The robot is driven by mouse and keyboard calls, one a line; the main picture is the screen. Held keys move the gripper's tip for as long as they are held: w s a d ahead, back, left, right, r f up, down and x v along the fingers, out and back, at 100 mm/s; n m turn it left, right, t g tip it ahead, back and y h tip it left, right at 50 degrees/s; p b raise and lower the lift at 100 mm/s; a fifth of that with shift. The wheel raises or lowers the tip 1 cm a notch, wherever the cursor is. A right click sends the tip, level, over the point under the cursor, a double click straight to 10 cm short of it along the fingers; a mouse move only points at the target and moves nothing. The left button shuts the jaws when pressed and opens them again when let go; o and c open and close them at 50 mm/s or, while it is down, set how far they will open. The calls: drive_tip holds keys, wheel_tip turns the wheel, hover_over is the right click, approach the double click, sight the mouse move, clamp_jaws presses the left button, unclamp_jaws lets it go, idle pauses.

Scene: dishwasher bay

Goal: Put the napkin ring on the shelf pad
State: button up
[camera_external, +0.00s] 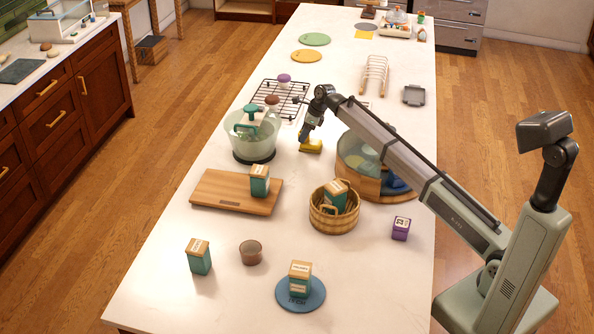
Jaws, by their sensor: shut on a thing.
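My gripper (309,139) points down over the middle of the counter, between the clear green-lidded bowl and the round wooden-walled container. It is shut on a small yellow thing (311,147) at its fingertips, low over the counter. I cannot tell from its shape whether this is the napkin ring, or whether it touches the surface. I cannot single out the shelf pad for certain. Flat round pads in view are a green one (314,39) and an orange one (306,56) at the far end, and a blue one (287,299) in front under a teal box (300,279).
The clear bowl (240,140) stands close left of my gripper. The wooden-walled container (372,188) stands close right, partly behind my arm. A black wire rack (268,88), a wooden board (210,190) and a basket (333,221) surround this spot.

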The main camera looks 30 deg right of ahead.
drive_tip(key=shift+f, duration=0.15)
drive_tip(key=o, duration=1)
drive_tip(key=shift+o, duration=0.2)
drive_tip(key=v, duration=1.2)
drive_tip(key=shift+r, duration=0.2)
